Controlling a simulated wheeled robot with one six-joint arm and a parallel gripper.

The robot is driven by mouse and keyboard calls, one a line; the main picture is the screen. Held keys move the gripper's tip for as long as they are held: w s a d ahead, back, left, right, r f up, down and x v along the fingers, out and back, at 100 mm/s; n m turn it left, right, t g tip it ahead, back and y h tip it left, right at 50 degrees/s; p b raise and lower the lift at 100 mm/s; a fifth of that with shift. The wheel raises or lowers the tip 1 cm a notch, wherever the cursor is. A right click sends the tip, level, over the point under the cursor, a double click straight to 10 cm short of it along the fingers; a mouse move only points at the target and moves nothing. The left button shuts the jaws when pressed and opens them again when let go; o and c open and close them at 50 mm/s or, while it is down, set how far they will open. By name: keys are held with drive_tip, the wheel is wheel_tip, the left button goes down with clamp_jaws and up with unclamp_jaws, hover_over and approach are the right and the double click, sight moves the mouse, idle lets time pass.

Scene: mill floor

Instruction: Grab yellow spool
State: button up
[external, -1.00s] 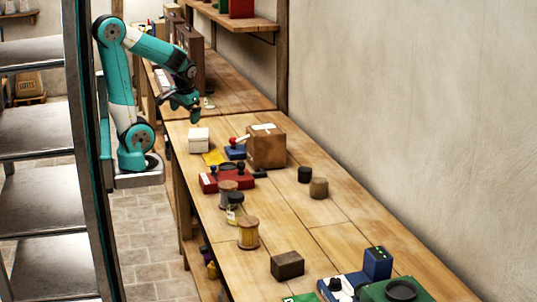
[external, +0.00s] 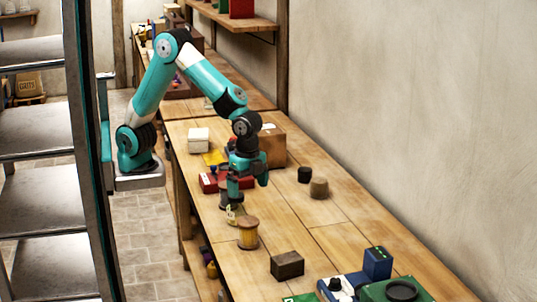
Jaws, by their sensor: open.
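Wooden-ended spools stand upright near the left edge of the bench. The front spool (external: 248,233) has golden-tan thread and is fully in view. Just behind it is a small item with a yellowish-green middle (external: 234,214), partly covered by my gripper. I cannot tell for certain which of these is the yellow spool. A third, brownish spool behind them is now hidden by my gripper. My gripper (external: 248,188) is open and empty, pointing down over this row, its left finger close to the yellowish-green item. I cannot tell whether it touches.
A red tool box (external: 208,183) lies left of my gripper, with a white box (external: 199,140) and a wooden crate (external: 272,148) behind. A dark block (external: 287,265) lies in front. Two small cylinders (external: 305,174) stand to the right. The bench's middle right is clear.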

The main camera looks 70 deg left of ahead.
sight(248, 221)
wheel_tip(248, 221, down, 8)
drive_tip(key=shift+f+p, duration=0.25)
drive_tip(key=shift+p, duration=0.2)
drive_tip(key=shift+s+f+p, duration=0.1)
drive_tip(key=shift+f+p, duration=0.55)
drive_tip(key=shift+f, duration=1.95)
drive_tip(key=c, duration=1.1)
